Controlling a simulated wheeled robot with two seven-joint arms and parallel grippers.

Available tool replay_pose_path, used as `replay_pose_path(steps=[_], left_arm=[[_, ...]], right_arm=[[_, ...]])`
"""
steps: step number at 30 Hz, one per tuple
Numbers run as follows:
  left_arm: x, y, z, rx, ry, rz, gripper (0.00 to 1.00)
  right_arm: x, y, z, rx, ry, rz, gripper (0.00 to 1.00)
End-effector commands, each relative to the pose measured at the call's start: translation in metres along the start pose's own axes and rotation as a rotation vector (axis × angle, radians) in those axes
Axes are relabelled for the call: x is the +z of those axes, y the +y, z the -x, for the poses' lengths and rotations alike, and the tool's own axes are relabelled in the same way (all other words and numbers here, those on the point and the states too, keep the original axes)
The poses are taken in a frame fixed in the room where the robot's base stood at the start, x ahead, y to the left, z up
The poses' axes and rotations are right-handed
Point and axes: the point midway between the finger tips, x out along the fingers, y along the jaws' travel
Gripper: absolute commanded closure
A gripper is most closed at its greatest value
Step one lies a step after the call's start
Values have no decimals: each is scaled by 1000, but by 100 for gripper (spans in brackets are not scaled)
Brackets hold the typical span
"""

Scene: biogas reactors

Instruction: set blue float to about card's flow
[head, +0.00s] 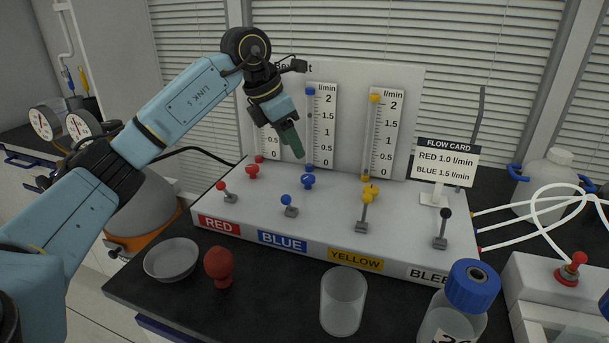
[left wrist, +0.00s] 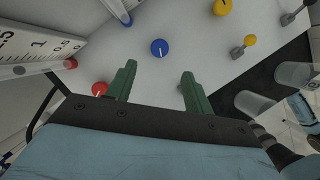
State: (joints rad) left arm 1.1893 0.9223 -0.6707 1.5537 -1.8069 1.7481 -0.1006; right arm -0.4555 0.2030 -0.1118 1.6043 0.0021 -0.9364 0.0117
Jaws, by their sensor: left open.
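The blue flow tube (head: 310,130) stands on the panel beside a scale marked up to 2 l/min; I cannot make out its float clearly. The blue knob (head: 308,181) sits below it on the sloped deck. The flow card (head: 446,160) reads RED 1.0 l/min and BLUE 1.5 l/min. My left gripper (head: 294,150) is open and empty above the deck, up and left of the blue knob. In the left wrist view the blue knob (left wrist: 159,47) with its white pointer line shows beyond and between the two green fingers (left wrist: 158,80), apart from them.
The red knob (head: 252,171) and yellow knob (head: 370,191) flank the blue one. Toggle levers, including the blue lever (head: 287,203), stand nearer the front. A dish (head: 171,259), glass beaker (head: 343,301) and blue-capped bottle (head: 468,290) stand on the bench in front.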

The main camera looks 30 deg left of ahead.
Motion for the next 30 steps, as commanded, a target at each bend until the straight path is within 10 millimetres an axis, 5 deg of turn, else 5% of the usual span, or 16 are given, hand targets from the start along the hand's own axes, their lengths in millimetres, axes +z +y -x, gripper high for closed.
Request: replay_pose_path(steps=[6, 12, 26, 30], left_arm=[[-2, 0, -50, -2, 3, 3, 48], [-1, 0, -79, -1, 1, 3, 48], [0, 0, -90, 1, 1, 3, 48], [0, 0, -90, 1, 1, 3, 66]], right_arm=[[-20, -10, 20, -14, 22, -5, 43], [-31, -17, 37, -24, 34, -8, 43], [-36, -20, 46, -29, 38, -9, 43], [-36, -20, 45, -29, 38, -9, 43]])
